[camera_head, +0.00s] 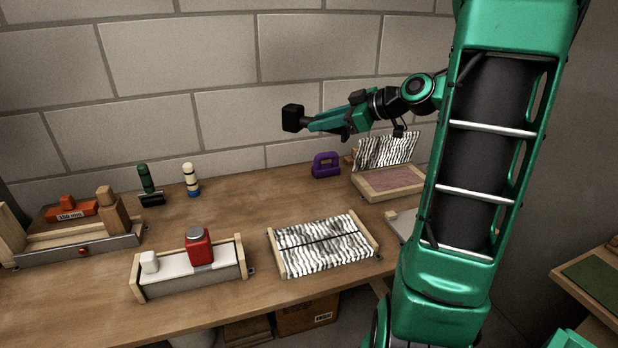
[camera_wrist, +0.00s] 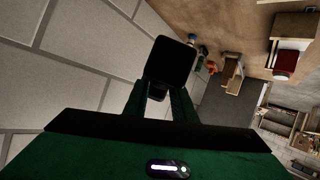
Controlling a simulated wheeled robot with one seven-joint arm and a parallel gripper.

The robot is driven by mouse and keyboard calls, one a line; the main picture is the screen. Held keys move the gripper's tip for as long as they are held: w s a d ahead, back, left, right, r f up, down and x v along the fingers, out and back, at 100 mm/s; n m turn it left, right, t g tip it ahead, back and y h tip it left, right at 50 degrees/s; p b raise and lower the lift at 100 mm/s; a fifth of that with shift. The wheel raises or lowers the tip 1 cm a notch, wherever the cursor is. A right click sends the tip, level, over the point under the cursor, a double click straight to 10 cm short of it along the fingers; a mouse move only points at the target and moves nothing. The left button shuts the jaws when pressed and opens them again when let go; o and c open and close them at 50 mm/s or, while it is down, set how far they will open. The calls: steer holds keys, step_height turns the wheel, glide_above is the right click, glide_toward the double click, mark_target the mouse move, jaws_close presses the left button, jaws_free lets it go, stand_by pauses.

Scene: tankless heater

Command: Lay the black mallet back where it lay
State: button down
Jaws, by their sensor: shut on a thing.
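The black mallet has a dark block-shaped head (camera_head: 292,118) that shows at the end of my gripper (camera_head: 318,124). In the wrist view the black head (camera_wrist: 170,65) sits just past the fingertips of my gripper (camera_wrist: 158,98). The gripper is shut on the mallet and holds it in the air, well above the wooden workbench (camera_head: 210,215) and in front of the block wall. The mallet's handle is mostly hidden by the fingers.
On the bench stand a purple handled block (camera_head: 325,165), a striped-topped frame (camera_head: 322,245), an open striped-lid box (camera_head: 388,180), a tray with a red bottle-like piece (camera_head: 199,248), and a wooden jig (camera_head: 75,240). Two small rollers or handles (camera_head: 148,185) stand behind. Bare bench lies between them.

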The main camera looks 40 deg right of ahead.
steer(key=shift+s+d, duration=0.15)
steer(key=shift+d, duration=0.4)
steer(key=shift+f, duration=0.35)
steer(key=w+a+f+n+g+y, duration=0.1)
steer(key=w+f+n+g+y, duration=0.1)
steer(key=f, duration=1.6)
steer(key=shift+w+a+f+n+y, duration=0.25)
steer(key=shift+w+n+y, duration=0.45)
steer(key=shift+w+n, duration=0.2)
steer(key=shift+s, duration=0.15)
steer(key=shift+d+f, duration=0.1)
steer(key=shift+f, duration=2.85)
steer(key=shift+f, duration=0.55)
steer(key=c, duration=1.4)
jaws_free()
